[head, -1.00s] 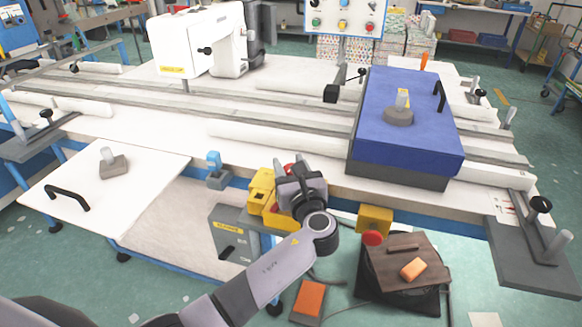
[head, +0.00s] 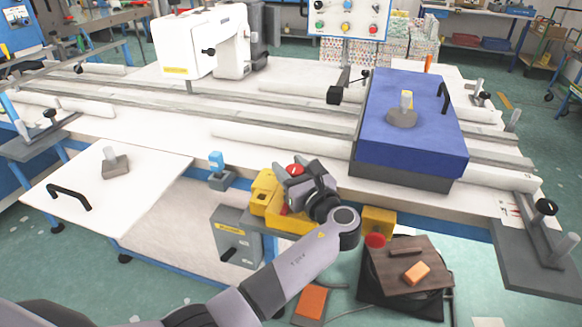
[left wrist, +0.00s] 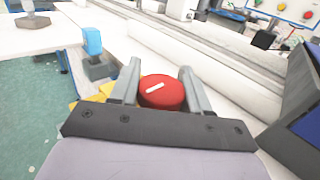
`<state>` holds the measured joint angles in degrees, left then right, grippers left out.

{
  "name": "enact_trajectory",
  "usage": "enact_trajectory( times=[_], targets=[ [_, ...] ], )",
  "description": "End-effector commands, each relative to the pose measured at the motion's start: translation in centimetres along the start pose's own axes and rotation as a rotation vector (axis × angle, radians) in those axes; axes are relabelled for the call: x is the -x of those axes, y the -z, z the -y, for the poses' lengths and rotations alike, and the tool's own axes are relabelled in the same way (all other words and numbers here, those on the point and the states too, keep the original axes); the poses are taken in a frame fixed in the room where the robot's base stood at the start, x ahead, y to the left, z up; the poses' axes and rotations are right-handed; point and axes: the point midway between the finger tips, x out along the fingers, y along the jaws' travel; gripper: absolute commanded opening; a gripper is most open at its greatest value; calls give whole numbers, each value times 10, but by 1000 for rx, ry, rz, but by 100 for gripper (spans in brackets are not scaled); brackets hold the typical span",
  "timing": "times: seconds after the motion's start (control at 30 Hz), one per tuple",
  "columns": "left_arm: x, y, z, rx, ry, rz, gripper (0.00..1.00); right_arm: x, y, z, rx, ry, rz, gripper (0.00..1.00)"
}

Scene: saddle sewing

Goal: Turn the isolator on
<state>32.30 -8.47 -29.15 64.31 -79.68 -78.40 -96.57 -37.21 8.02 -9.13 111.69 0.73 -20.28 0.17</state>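A red round knob (left wrist: 162,92) with a white line on its top sits on a yellow box at the table's front edge. The knob (head: 294,170) is partly hidden by my gripper in the head view, and the yellow box (head: 263,187) shows to its left. My left gripper (left wrist: 158,80) is open, with one finger on each side of the knob. I cannot tell whether the fingers touch it. In the head view my left gripper (head: 300,182) is over the yellow box. My right gripper is not in view.
A grey box with a black handle (head: 237,237) hangs under the table edge. A blue-topped block (head: 221,170) stands left of the yellow box. A blue padded block (head: 415,130) lies to the right. A red button (head: 375,240) is lower right.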

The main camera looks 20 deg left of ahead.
Motion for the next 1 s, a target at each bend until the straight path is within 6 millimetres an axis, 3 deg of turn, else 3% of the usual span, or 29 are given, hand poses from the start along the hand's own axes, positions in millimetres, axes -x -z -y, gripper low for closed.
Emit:
enact_trajectory(
  times=[0.03,0.07,0.47,0.67,1.0],
  targets=[
    [1,3,-1,-4,-1,-5,64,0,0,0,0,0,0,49],
    [0,3,-1,-4,-1,-4,70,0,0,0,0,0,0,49],
    [0,-8,0,-1,0,3,70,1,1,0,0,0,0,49],
    [0,-47,0,5,1,4,70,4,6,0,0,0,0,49],
    [1,-132,0,5,1,2,70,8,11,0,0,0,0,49]
  ],
)
